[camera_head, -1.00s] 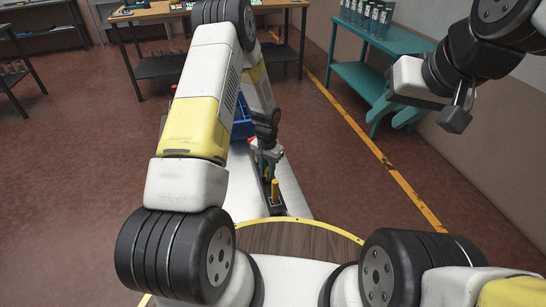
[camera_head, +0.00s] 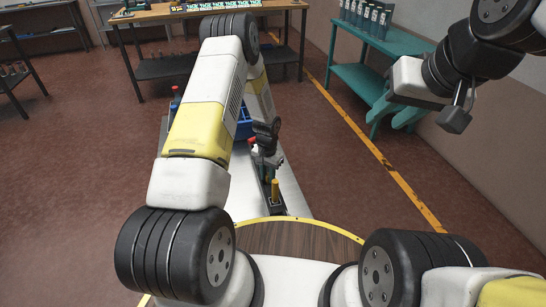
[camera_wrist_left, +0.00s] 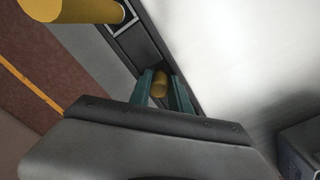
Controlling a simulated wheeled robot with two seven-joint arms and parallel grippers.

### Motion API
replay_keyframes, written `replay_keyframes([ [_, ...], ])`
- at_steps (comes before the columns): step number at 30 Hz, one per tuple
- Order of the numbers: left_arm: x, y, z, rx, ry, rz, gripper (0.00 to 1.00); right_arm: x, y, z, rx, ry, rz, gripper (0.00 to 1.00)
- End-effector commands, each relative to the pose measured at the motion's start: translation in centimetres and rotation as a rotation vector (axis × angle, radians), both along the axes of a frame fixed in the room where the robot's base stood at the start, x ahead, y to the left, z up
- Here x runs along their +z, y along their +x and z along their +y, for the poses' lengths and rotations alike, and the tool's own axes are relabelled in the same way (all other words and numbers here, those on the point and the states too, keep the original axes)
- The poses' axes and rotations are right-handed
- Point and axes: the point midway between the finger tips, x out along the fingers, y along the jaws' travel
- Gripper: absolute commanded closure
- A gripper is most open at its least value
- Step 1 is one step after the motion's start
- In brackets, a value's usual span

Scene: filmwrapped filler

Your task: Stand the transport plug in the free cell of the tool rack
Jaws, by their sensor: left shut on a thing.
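The tool rack (camera_head: 277,208) is a narrow dark strip on a pale bench in front of me. A yellow peg (camera_head: 275,189) stands upright in its near cell, large at the top left of the left wrist view (camera_wrist_left: 72,8). My left gripper (camera_head: 268,166) is over the rack, beyond that peg. In the left wrist view its teal fingers are shut on a small yellow piece, which I take as the transport plug (camera_wrist_left: 160,85). Its lower end is hidden, so I cannot tell if it is in a cell. My right gripper (camera_head: 390,119) is open and empty, raised at the right.
A blue crate (camera_head: 244,127) stands behind my left arm on the pale bench (camera_head: 293,190). A teal table (camera_head: 385,38) with several bottles is at the back right, and a wooden workbench (camera_head: 155,12) at the back. The floor between is clear.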

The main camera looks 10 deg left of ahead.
Motion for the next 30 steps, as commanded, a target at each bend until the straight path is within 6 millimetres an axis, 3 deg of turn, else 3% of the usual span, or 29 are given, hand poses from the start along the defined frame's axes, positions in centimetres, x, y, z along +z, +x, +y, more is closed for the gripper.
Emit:
replay_keyframes([
  [1,-1.4,-0.4,0.3,0.002,0.001,0.004,0.71,0.0,0.0,0.0,0.0,0.0,0.0,0.64],
  [4,-1.4,-0.4,0.4,0.003,0.001,0.004,0.55,0.0,0.0,0.0,0.0,0.0,0.0,0.64],
  [10,-0.5,-0.4,0.5,0.004,0.002,0.001,0.55,0.0,0.0,0.0,0.0,0.0,0.0,0.64],
  [24,9.4,-0.4,0.1,0.002,-0.002,0.001,0.55,0.0,0.0,0.0,0.0,0.0,0.0,0.64],
  [30,11.7,-0.5,0.1,-0.001,-0.002,0.004,0.55,0.0,0.0,0.0,0.0,0.0,0.0,0.64],
])
